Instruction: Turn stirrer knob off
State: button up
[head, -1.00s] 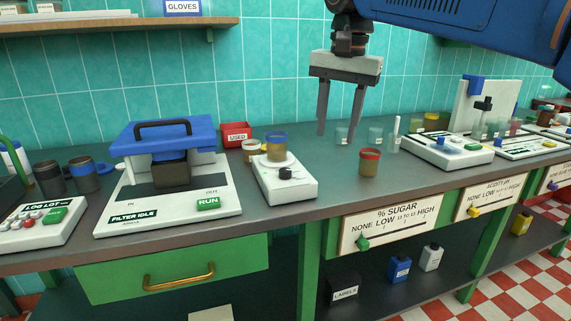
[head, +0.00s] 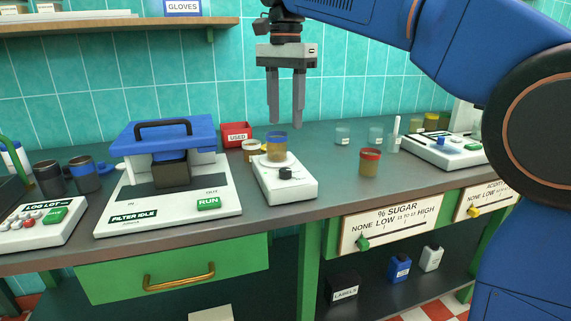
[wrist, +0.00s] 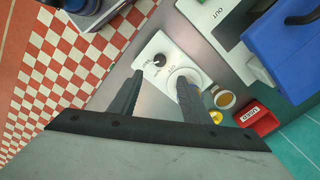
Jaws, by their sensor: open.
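The white stirrer (head: 284,182) stands on the grey bench in the head view. Its black knob (head: 286,173) sits on the front of its top, and a blue-lidded jar (head: 277,146) stands on its round plate. My gripper (head: 287,124) is open and empty, pointing down above and slightly behind the stirrer in the head view. In the wrist view the knob (wrist: 160,60) and the white stirrer body (wrist: 151,46) lie beyond my open fingers (wrist: 158,84). The right finger partly covers the plate and jar there.
A filter machine (head: 168,180) with a blue top stands left of the stirrer. A red USED bin (head: 236,134) and a small jar (head: 252,151) are behind it. A red-lidded jar (head: 370,163) stands to the right, with clear bench between.

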aim_at(286, 170)
notch_tip(286, 170, down, 13)
jog(key=shift+r, duration=0.1)
dwell(0.3)
jog(key=c, duration=1)
